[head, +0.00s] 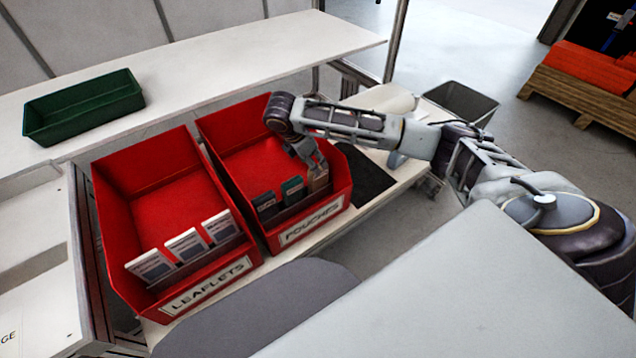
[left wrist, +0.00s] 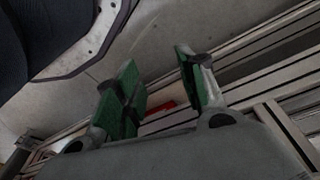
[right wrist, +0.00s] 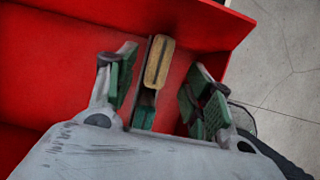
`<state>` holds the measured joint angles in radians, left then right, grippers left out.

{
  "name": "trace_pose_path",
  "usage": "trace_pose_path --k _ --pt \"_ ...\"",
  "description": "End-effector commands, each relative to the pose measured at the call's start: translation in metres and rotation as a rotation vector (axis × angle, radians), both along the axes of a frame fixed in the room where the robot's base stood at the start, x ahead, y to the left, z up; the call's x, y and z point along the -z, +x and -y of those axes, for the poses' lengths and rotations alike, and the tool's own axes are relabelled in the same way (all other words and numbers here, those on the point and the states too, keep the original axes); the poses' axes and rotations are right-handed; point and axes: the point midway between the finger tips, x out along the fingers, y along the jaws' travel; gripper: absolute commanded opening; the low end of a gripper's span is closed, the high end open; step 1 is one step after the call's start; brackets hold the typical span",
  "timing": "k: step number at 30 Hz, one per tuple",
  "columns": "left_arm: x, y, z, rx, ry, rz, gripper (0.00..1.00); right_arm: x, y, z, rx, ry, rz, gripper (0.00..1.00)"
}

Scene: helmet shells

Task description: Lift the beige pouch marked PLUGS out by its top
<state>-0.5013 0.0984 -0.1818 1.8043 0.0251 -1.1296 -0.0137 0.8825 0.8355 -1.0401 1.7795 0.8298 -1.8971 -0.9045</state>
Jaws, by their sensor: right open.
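The beige pouch (head: 318,181) stands upright at the right end of a short row in the front of the red POUCHES bin (head: 338,206). Its marking cannot be read. My right gripper (head: 314,163) is right above it, fingers pointing down. In the right wrist view the beige pouch's top (right wrist: 158,62) shows in the gap between the open green-padded fingers (right wrist: 163,90), nearer the left finger; whether it touches is unclear. My left gripper (left wrist: 160,88) shows only in its own wrist view, open and empty, away from the bins.
A green pouch (head: 292,190) stands close beside the beige one, with a dark pouch (head: 266,205) farther left. The red LEAFLETS bin (head: 150,190) with white leaflets (head: 186,244) adjoins on the left. A green tray (head: 85,105) sits on the white shelf (head: 220,65) behind.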

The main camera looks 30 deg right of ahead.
Motion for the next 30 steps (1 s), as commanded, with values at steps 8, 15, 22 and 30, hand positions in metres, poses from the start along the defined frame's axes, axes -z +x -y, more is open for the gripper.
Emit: trace_pose_path --k 8,15,22,30 --pt "-0.020 0.001 0.005 0.004 -0.007 -0.009 0.40 0.027 0.000 0.011 0.001 -0.002 -0.002 0.52" --pt "-0.029 0.000 0.006 0.005 -0.010 -0.014 0.40 0.036 0.001 0.015 -0.001 -0.001 -0.001 0.52" --pt "-0.030 0.000 0.006 0.006 -0.009 -0.014 0.40 0.036 0.001 0.015 -0.001 -0.001 -0.001 0.52" --pt "-0.029 0.000 0.006 0.006 -0.009 -0.018 0.40 0.039 0.001 0.017 0.000 -0.001 -0.001 0.52"
